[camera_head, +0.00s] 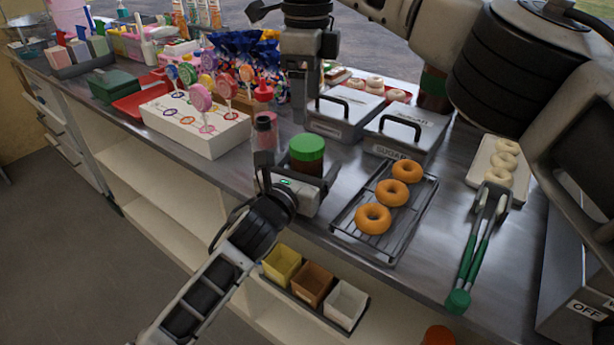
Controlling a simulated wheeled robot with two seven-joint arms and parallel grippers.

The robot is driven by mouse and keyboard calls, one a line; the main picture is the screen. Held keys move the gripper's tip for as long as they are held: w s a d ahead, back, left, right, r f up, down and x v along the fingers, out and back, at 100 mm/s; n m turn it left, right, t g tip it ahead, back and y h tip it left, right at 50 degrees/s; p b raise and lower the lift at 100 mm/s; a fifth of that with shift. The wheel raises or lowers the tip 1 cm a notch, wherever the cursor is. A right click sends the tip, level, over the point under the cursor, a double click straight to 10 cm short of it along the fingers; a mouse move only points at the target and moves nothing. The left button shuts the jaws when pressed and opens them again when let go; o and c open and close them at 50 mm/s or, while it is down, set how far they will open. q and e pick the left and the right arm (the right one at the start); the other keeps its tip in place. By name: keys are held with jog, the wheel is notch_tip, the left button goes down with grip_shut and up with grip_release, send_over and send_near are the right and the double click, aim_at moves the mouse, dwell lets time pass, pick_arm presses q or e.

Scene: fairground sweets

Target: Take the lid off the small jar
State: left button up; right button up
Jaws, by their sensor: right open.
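The small jar (309,171) has a dark body and a round green lid (307,147), which is on it. It stands upright near the front edge of the counter. My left gripper (296,190) is low at the front of the jar and hides its lower part. I cannot tell whether its fingers touch the jar. My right gripper (306,92) points down from above, open, behind and above the green lid, and apart from it.
Orange doughnuts lie on a wire rack (341,220) to the right. Two grey lidded boxes (345,113) stand behind. A white lollipop stand (197,130), a pink-red bottle (265,132) and green-handled tongs (475,250) are around. Small bins (346,304) sit below the counter edge.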

aim_at(307, 143)
pick_arm(q)
jog(key=shift+w+d, duration=0.25)
jog(key=shift+w, duration=0.15)
grip_shut()
pick_arm(e)
jog(key=m, duration=2)
jog(key=shift+m, duration=0.4)
jog(key=m, duration=0.5)
jog(key=shift+m, duration=0.4)
jog(key=shift+f+m, duration=0.3)
jog(key=shift+f, duration=3.7)
